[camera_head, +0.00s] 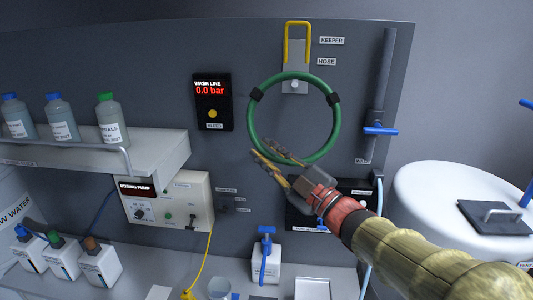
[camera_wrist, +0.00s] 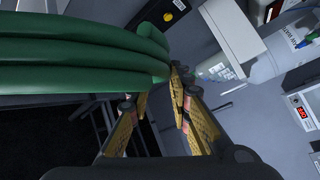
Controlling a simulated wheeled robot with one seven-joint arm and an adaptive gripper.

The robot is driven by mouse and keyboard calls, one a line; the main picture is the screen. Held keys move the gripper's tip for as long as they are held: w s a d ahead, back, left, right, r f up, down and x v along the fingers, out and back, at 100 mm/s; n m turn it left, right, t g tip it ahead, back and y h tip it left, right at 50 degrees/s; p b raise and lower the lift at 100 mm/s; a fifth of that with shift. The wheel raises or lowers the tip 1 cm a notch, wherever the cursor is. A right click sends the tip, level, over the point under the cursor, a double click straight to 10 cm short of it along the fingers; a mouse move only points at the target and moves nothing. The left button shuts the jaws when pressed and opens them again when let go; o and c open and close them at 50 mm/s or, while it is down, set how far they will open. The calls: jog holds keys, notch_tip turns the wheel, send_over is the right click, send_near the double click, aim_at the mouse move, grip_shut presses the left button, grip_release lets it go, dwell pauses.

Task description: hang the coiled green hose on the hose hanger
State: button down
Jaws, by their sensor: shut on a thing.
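The coiled green hose (camera_head: 336,131) is a ring with black bands, upright in front of the grey panel. My gripper (camera_head: 268,152) is shut on its lower left part. In the wrist view the hose (camera_wrist: 70,50) shows as several thick green strands on the left, reaching to my gripper's fingertips (camera_wrist: 160,82). The hose hanger (camera_head: 296,60) is a grey plate on the panel with a yellow keeper loop (camera_head: 298,24) standing up above it. The ring's top crosses the plate's lower part, and a small pale round part shows just inside the ring. I cannot tell whether the hose rests on the hanger.
A wash line display (camera_head: 212,90) is left of the hose. A shelf with bottles (camera_head: 110,120) and a dosing pump (camera_head: 165,200) are farther left. A vertical pipe with a blue-handled valve (camera_head: 380,130) and a white tank (camera_head: 440,200) are on the right.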

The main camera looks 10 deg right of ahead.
jog(key=w+d+f, duration=0.3)
jog(key=w, duration=0.7)
jog(key=shift+w+d+p, duration=0.2)
jog(key=shift+p, duration=0.15)
dwell(1.2)
jog(key=shift+f, duration=0.4)
dwell(0.3)
jog(key=c, duration=2.1)
grip_release()
jog(key=o, duration=0.5)
jog(key=shift+r, duration=0.3)
jog(key=shift+o, duration=0.2)
